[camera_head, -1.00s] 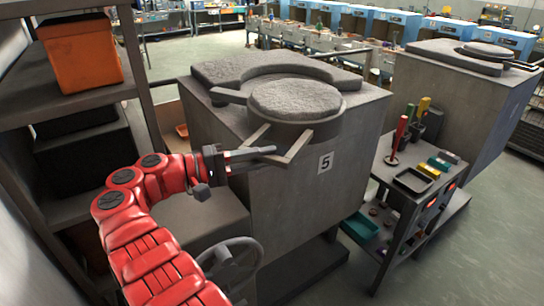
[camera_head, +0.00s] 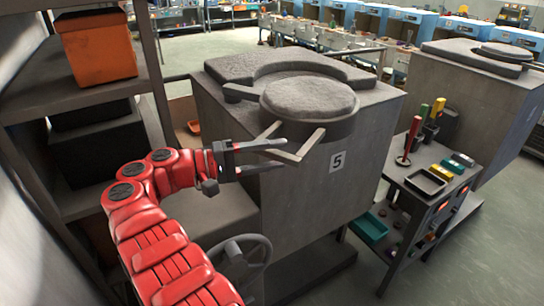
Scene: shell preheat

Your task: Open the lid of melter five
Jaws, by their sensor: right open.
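Melter five (camera_head: 300,190) is a grey box-shaped unit with a "5" label (camera_head: 338,161) on its front. Its round grey lid (camera_head: 310,96) lies flat on top and is shut. A V-shaped handle (camera_head: 311,146) of flat bars sticks out from the lid's front side. One finger is near the handle bars and the other lower. I cannot tell whether they touch it.
A shelf with an orange bin (camera_head: 97,48) stands at the left. A handwheel (camera_head: 240,262) is below my arm. A tool cart (camera_head: 410,190) with a tray stands to the right, and another melter (camera_head: 470,100) behind it.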

